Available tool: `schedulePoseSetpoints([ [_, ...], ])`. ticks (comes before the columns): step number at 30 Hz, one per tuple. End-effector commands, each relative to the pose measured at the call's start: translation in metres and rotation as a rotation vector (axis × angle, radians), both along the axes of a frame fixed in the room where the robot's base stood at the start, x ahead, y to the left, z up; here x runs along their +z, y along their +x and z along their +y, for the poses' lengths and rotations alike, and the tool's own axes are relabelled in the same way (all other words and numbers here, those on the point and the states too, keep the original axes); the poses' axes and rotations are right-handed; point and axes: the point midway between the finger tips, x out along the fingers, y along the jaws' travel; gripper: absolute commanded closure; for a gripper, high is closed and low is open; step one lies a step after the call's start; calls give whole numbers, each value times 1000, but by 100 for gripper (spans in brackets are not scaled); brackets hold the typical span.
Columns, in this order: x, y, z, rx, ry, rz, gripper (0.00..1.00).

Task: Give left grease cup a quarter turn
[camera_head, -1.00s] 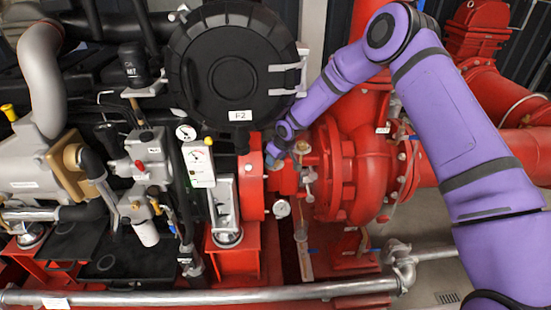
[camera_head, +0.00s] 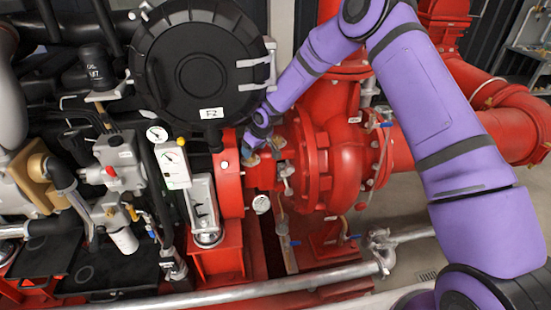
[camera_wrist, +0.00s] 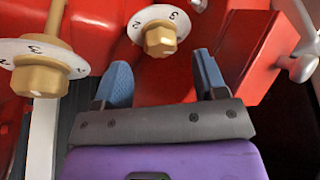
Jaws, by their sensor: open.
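In the wrist view two brass grease cups with white numbered collars show on the red pump housing. One grease cup (camera_wrist: 38,76) is at the left edge, large and near, with a brass stem above it. The other grease cup (camera_wrist: 159,40) is at the upper middle, ahead of the gap between my fingers. My gripper (camera_wrist: 162,72) is open, its two blue fingers apart and nothing between them. Neither cup is between the fingers. In the head view my gripper (camera_head: 249,153) is small beside the red bearing housing; it and my arm partly hide the cups.
A red block (camera_wrist: 253,60) stands close to the right finger in the wrist view, with a grey metal fitting (camera_wrist: 302,65) beyond it.

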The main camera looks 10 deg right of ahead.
Motion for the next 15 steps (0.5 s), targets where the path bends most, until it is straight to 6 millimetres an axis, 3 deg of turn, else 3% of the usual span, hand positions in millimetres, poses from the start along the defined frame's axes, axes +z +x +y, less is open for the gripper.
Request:
schedulePoseSetpoints([
  [2, 18, -4, -5, -2, 0, -2, 35],
  [15, 13, -74, -64, -1, 0, 1, 35],
])
